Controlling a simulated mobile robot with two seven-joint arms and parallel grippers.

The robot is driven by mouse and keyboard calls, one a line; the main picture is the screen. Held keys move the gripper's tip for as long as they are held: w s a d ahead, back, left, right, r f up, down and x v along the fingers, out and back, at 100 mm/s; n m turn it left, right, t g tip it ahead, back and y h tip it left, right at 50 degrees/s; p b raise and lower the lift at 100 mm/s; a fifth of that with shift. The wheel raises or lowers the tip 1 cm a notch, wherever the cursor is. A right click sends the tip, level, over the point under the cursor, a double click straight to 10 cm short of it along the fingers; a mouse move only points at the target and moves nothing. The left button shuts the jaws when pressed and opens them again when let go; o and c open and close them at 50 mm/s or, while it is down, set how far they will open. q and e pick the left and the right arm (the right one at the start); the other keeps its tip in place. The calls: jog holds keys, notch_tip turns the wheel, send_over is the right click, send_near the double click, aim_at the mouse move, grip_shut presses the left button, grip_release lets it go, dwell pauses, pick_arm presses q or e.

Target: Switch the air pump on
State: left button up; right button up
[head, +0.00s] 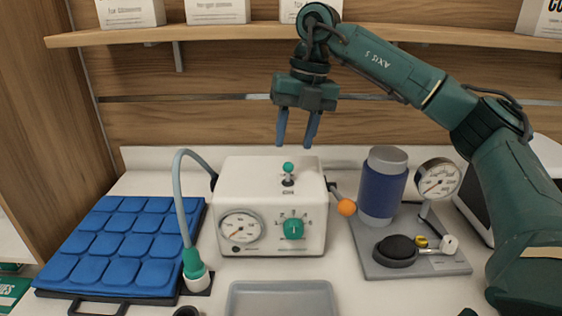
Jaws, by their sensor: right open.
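The air pump (270,205) is a white box on the white counter. Its front has a round gauge (240,226) on the left and a green knob (293,228) with marks around it on the right. A small green-tipped toggle switch (288,173) stands on its top. A lever with an orange ball (346,207) sticks out of its right side. My right gripper (297,146) points down above the back of the pump, open and empty, apart from the switch. My left gripper is out of view.
A grey hose (181,190) runs from the pump to a green connector by a blue cushioned pad (115,245). A grey tray (281,299) lies in front. A blue cylinder (382,187) and a gauge on a stand (437,179) stand right. A shelf with boxes (218,11) hangs above.

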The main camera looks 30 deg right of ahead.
aim_at(288, 168)
jog(key=f, duration=0.3)
jog(key=a+f, duration=0.1)
jog(key=f, duration=0.3)
jog(key=shift+a+p, duration=0.2)
jog(key=shift+p, duration=0.1)
jog(key=shift+w, duration=0.1)
jog(key=shift+c, duration=0.2)
grip_shut()
